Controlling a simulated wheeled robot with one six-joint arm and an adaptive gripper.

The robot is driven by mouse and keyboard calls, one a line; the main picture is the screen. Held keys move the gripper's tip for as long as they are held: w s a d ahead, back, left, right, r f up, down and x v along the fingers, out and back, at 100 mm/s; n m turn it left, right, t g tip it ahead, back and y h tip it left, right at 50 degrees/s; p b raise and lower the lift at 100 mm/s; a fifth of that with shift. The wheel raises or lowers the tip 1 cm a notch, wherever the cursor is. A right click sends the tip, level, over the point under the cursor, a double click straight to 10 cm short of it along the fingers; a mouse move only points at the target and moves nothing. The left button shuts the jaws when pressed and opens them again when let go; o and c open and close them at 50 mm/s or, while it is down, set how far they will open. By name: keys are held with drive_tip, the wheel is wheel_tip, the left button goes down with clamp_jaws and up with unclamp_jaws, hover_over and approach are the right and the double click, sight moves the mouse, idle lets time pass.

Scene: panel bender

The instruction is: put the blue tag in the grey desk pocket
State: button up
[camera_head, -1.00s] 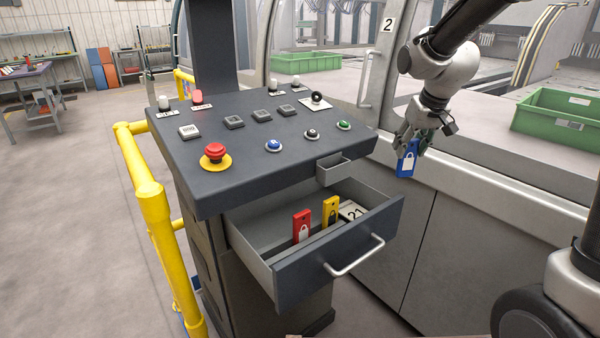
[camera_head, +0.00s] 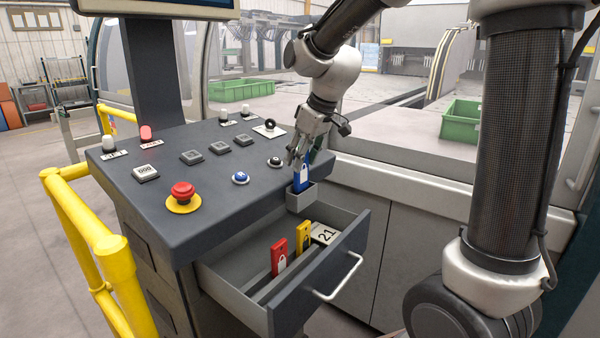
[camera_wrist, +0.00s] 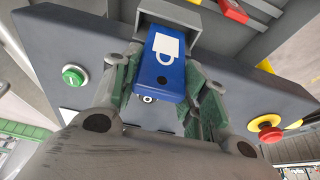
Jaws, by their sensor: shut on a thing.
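The blue tag (camera_head: 301,178), with a white padlock mark, is held upright by my gripper (camera_head: 301,158) at the right edge of the console. The grey desk pocket (camera_head: 302,201) is fixed to that edge, right under the tag. The tag's lower end is at the pocket's mouth; I cannot tell how far inside it is. In the wrist view, the blue tag (camera_wrist: 166,66) sits between the fingers of my gripper (camera_wrist: 165,88), overlapping the mouth of the grey pocket (camera_wrist: 182,14).
Below, an open drawer (camera_head: 318,283) holds a red tag (camera_head: 279,256), a yellow tag (camera_head: 303,236) and a plate marked 21 (camera_head: 325,234). The console top carries a red stop button (camera_head: 183,192) and several other buttons. A yellow rail (camera_head: 85,222) stands at left.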

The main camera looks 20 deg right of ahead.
sight(304, 164)
drive_tip(key=shift+f, duration=1.8)
drive_tip(key=shift+f, duration=0.1)
drive_tip(key=o, duration=1)
drive_tip(key=v, duration=1.2)
drive_tip(key=s+d+f+m+h, duration=0.1)
drive_tip(key=s+d+m, duration=0.1)
drive_tip(key=s+d, duration=0.2)
drive_tip(key=s+d+f+m+h, duration=0.1)
drive_tip(key=s+d, duration=0.3)
drive_tip(key=s, duration=0.7)
drive_tip(key=s+d+f+m, duration=0.3)
drive_tip(key=s+d+m, duration=0.1)
drive_tip(key=s, duration=0.3)
drive_tip(key=shift+s+d+h, duration=0.1)
drive_tip(key=shift+s+h, duration=0.25)
drive_tip(key=shift+h, duration=0.05)
